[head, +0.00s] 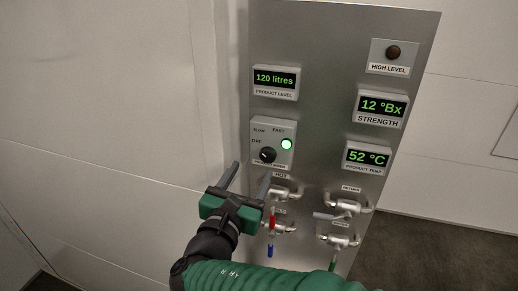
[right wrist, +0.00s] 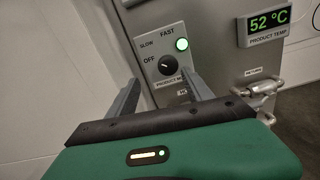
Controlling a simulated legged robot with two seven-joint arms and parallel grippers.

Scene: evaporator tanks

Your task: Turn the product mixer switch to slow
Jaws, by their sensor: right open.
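The product mixer switch is a round black knob (head: 268,155) on a grey box with OFF, SLOW and FAST labels; it also shows in the right wrist view (right wrist: 168,65). A pale mark shows on the knob's left side, but its exact setting is too small to tell. A green lamp (head: 287,144) is lit at the box's right side. My right gripper (head: 251,168) is open and empty, just below and left of the knob in the head view. In the right wrist view its fingers (right wrist: 161,78) point toward the knob, apart from it. My left gripper is out of view.
The steel panel (head: 325,70) carries displays for product level (head: 275,82), strength (head: 381,109) and product temperature (head: 367,158). Pipe valves with red, blue (head: 270,250) and green handles jut out below the switch, close to my right gripper. The space left of the panel is clear.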

